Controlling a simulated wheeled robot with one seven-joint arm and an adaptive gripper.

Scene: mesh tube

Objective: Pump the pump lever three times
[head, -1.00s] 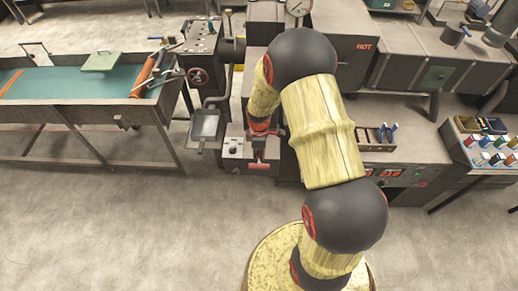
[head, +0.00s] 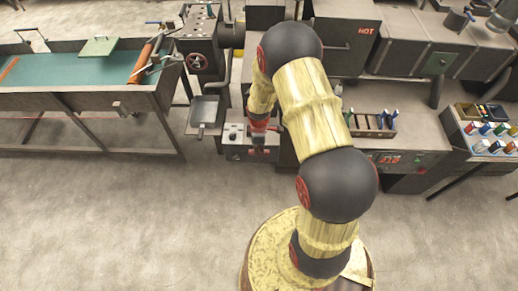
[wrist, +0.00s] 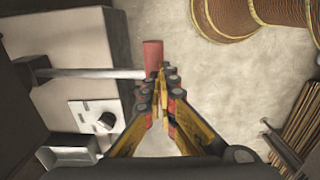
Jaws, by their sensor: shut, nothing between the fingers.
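The pump lever shows in the wrist view as a grey bar (wrist: 95,73) coming from the dark machine on the left, with an upright red grip (wrist: 153,55) at its end. My gripper (wrist: 162,80) is shut and empty, its fingertips beside the red grip, just below and right of it in the picture. Whether they touch cannot be told. In the head view my gripper (head: 259,138) hangs at the front of the pump unit, partly hidden by my arm. A small red part (head: 259,152), likely the lever grip, shows just below it.
A long green-topped table (head: 60,72) is further left. The floor (head: 120,220) in front is clear.

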